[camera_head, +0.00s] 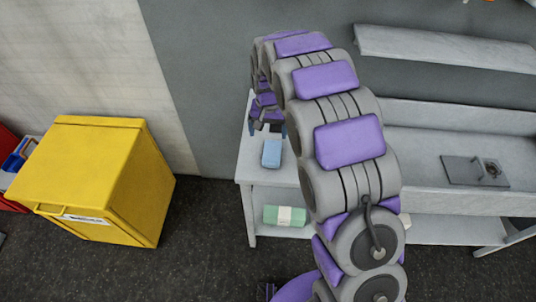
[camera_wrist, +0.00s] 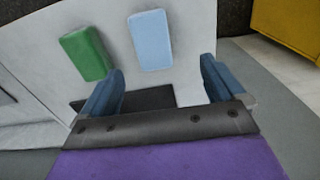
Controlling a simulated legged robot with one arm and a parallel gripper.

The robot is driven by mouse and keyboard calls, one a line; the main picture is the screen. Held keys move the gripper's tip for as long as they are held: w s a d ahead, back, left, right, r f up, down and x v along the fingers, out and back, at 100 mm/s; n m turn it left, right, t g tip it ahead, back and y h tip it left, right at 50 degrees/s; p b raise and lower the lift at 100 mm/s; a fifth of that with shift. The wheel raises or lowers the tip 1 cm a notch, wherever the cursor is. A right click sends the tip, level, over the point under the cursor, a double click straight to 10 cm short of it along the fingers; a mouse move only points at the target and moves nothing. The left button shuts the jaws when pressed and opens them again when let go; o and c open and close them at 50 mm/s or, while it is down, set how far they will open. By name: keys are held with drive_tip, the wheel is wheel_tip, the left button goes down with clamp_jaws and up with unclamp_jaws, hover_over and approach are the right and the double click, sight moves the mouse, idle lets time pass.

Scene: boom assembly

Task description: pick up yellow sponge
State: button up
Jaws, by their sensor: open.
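No yellow sponge shows in either view. A light blue sponge-like block (camera_head: 271,153) lies on the white table top, near its left end. It also shows in the wrist view (camera_wrist: 150,40), beyond my fingertips. A green block (camera_wrist: 85,55) lies left of it in the wrist view, on the same white surface. My gripper (camera_wrist: 160,68) is open and empty, its blue fingers wide apart and pointing toward the blocks. In the head view my gripper (camera_head: 267,130) is partly hidden by my arm, above the table's left end.
The white table (camera_head: 246,166) has a lower shelf with a green, white-banded item (camera_head: 285,215). A yellow bin (camera_head: 105,180) stands on the floor at left. A grey plate with a fitting (camera_head: 476,171) sits on the table's right. Dark floor between bin and table is clear.

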drive_tip(key=b, duration=0.1)
hover_over(273, 150)
drive_tip(key=f, duration=0.6)
drive_tip(key=shift+s+d, duration=0.1)
drive_tip(key=shift+d, duration=0.2)
drive_tip(key=shift+a+f, duration=0.2)
drive_tip(key=shift+a, duration=0.05)
drive_tip(key=f, duration=0.1)
drive_tip(key=a+f+b, duration=0.1)
drive_tip(key=shift+a+f, duration=0.3)
drive_tip(key=shift+f, duration=0.05)
drive_tip(key=shift+d+f+b, duration=0.15)
drive_tip(key=shift+d+f, duration=0.05)
drive_tip(key=shift+f, duration=0.4)
drive_tip(key=shift+d+f+b, duration=0.15)
drive_tip(key=shift+d+f, duration=0.05)
drive_tip(key=shift+f, duration=0.35)
drive_tip(key=shift+d+f, duration=0.15)
drive_tip(key=shift+d, duration=0.45)
drive_tip(key=shift+a, duration=0.75)
drive_tip(key=c, duration=0.7)
drive_tip(key=shift+d, duration=0.45)
drive_tip(key=c, duration=0.4)
drive_tip(key=shift+d, duration=0.15)
drive_tip(key=shift+r, duration=0.25)
